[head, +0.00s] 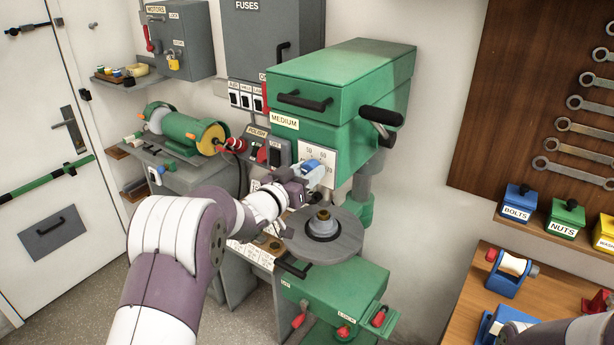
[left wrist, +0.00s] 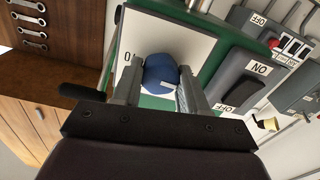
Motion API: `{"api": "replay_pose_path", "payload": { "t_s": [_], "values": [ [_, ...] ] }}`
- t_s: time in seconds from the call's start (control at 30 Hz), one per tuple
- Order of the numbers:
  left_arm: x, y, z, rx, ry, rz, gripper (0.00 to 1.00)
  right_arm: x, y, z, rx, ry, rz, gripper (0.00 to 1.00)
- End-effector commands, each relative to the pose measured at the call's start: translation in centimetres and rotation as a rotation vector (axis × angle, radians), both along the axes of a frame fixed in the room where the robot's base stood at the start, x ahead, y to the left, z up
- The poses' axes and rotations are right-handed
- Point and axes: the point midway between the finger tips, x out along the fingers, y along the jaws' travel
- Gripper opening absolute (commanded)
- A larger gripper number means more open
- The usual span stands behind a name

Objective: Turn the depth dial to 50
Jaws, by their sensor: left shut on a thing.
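The depth dial is a blue knob (left wrist: 160,73) on a white plate (left wrist: 142,30) on the front of the green drill press (head: 340,85). In the head view the plate (head: 316,153) shows small numbers along its top, partly hidden by my gripper. My left gripper (left wrist: 155,85) is shut on the blue knob, one finger on each side. It also shows in the head view (head: 308,176), in front of the plate. The knob has a pale pointer mark; the number it points at cannot be read. My right gripper is not in view.
A round grey drill table (head: 335,240) stands just below my left gripper. A black-handled lever (head: 380,115) sticks out to the right of the press. A bench grinder (head: 185,130) and switch boxes (head: 268,150) are on the left. A wooden bench (head: 510,300) is at right.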

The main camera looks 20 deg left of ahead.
Motion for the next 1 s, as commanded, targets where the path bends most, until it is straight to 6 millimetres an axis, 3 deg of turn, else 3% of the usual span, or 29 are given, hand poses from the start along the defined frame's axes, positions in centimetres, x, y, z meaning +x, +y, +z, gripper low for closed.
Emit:
{"api": "replay_pose_path", "payload": {
  "t_s": [0.5, 1.0],
  "values": [
    [0.0, 0.0, -0.8, 0.411, -0.150, 0.000, 0.12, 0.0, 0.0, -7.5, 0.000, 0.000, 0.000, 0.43],
    [0.0, 0.0, -0.5, 0.782, -0.283, -0.001, 0.12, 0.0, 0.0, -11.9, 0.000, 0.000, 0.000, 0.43]
  ]
}}
